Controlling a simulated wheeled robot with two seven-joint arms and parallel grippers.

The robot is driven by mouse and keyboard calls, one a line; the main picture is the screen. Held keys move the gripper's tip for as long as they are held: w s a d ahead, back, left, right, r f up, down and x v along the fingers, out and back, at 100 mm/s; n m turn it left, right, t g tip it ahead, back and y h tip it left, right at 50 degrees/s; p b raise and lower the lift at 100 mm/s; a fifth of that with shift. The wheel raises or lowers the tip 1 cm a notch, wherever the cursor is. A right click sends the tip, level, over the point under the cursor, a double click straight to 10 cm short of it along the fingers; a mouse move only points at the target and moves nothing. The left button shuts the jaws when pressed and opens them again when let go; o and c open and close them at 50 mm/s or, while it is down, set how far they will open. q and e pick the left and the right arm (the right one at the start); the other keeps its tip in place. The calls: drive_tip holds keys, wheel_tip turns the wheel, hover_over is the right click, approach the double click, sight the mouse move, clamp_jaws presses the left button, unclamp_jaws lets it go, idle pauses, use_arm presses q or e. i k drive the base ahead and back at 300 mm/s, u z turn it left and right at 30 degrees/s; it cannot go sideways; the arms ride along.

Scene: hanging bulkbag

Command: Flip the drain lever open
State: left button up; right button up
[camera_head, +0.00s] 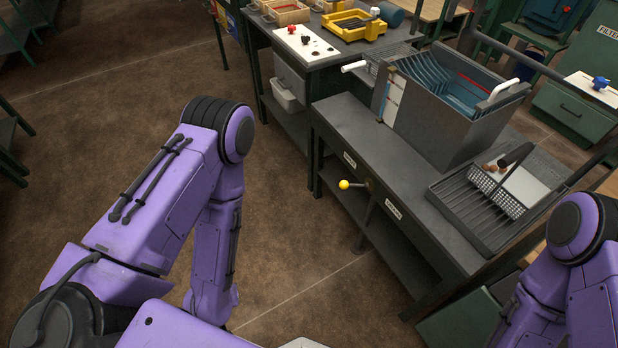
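A lever with a yellow ball knob (344,184) sticks out to the left from a pivot (369,185) on the front face of the grey bench (345,115). Its arm lies roughly level in the picture. Small white labels sit on the bench front on either side of the pivot; their text is too small to read surely. My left arm comes in from the left and bends down to the bottom, well left of the lever. My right arm shows at the lower right edge. Neither gripper shows, and nothing of mine touches the lever.
A grey tank (450,127) with blue inside stands on the bench. A black tray (465,207) with a wire basket sits to its right. A second table (330,48) with a yellow frame (352,25) stands behind. The brown floor (300,225) before the lever is clear.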

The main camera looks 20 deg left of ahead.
sight(344, 184)
drive_tip(key=z, duration=1.4)
drive_tip(key=k, duration=0.1)
drive_tip(key=u, duration=0.8)
drive_tip(key=i, duration=0.5)
